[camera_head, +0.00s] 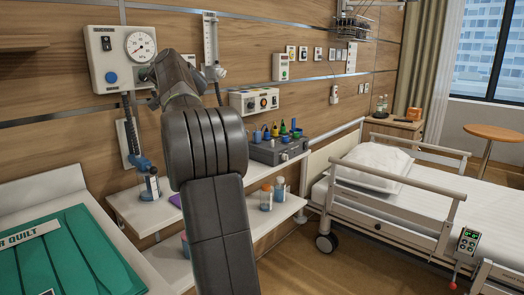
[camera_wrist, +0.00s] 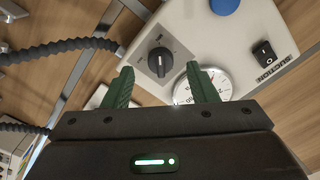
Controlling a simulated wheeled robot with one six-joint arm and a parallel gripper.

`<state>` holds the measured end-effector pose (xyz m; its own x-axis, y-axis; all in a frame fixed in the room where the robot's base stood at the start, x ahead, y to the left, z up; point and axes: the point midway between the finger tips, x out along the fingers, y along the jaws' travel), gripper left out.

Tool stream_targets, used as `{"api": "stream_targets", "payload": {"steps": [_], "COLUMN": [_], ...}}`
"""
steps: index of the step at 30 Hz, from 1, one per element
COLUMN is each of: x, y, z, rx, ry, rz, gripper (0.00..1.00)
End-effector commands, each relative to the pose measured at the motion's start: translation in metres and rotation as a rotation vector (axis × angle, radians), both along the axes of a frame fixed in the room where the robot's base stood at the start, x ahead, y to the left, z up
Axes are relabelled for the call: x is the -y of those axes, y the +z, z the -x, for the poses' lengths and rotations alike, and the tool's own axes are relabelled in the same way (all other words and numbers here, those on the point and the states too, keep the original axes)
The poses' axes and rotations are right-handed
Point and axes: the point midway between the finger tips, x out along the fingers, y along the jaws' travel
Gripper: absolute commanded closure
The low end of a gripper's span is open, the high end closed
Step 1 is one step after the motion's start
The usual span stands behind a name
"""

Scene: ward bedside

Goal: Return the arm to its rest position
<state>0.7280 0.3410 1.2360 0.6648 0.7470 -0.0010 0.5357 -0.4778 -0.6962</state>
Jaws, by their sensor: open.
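My gripper (camera_wrist: 160,88) shows in the wrist view with its two green fingers apart and nothing between them. Beyond the fingers is a white wall-mounted suction unit (camera_wrist: 258,40) with a black rotary knob (camera_wrist: 160,61), a round gauge (camera_wrist: 212,86) and a black rocker switch. The fingers overlap the unit in the picture; I cannot tell whether they touch it. In the head view my arm (camera_head: 205,150) rises in the middle and reaches toward the same suction unit (camera_head: 108,72) on the wall. The gripper itself is mostly hidden behind the arm there.
A wall shelf (camera_head: 150,212) with bottles and a grey device (camera_head: 275,150) lies behind my arm. A green quilt package (camera_head: 70,255) lies at left. A bed with rails (camera_head: 400,185) stands at right. Ribbed hoses (camera_wrist: 60,48) hang by the suction unit. Floor (camera_head: 320,265) is clear before the bed.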

Motion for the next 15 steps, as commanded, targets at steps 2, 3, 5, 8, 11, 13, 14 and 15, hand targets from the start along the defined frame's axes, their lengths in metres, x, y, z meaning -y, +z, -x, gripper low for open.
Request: {"api": "stream_targets", "payload": {"steps": [2,3,5,8,11,13,14,15], "x": [0.012,0.016,0.023,0.036,0.049,0.058,0.062,0.067], "y": [-0.001,-0.001,-0.001,-0.001,-0.001,-0.001,-0.001,-0.001], "z": [0.009,0.013,0.020,0.031,0.042,0.050,0.054,0.059], "rx": [0.001,0.000,0.001,0.001,0.000,0.001,0.000,0.001], "ry": [-0.003,-0.002,-0.003,-0.004,-0.002,-0.004,-0.004,-0.004], "rz": [-0.001,-0.001,-0.001,-0.001,-0.001,-0.001,-0.001,-0.001], "gripper": [0.47,0.47,0.47,0.47,0.47,0.47,0.47,0.47]}}
